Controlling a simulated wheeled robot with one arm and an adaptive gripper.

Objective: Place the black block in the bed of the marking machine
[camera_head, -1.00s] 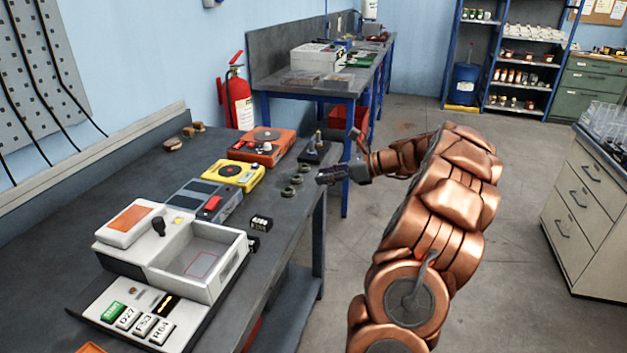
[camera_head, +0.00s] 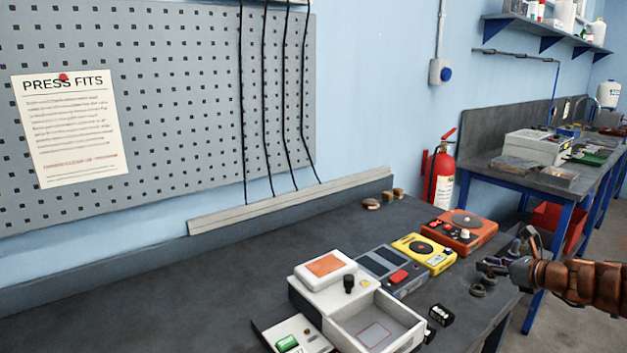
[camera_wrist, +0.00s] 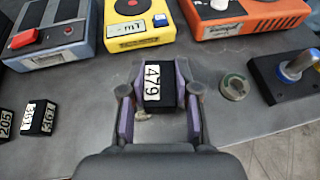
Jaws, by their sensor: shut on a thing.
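My gripper (camera_wrist: 158,95) is shut on a black block (camera_wrist: 166,97) with a white label reading 479, seen in the wrist view. The block cannot be made out clearly there. A white machine with an orange panel, which looks like the marking machine (camera_head: 310,300), stands at the front of the bench. Its open bed (camera_head: 400,312) has a rectangle outlined on the floor and looks empty. My gripper is up and right of it, well apart.
Other black labelled blocks (camera_wrist: 38,117) lie on the bench, close to the machine's right side. A grey device (camera_head: 375,262), a yellow device (camera_head: 420,245) and an orange device (camera_head: 455,225) stand behind it.

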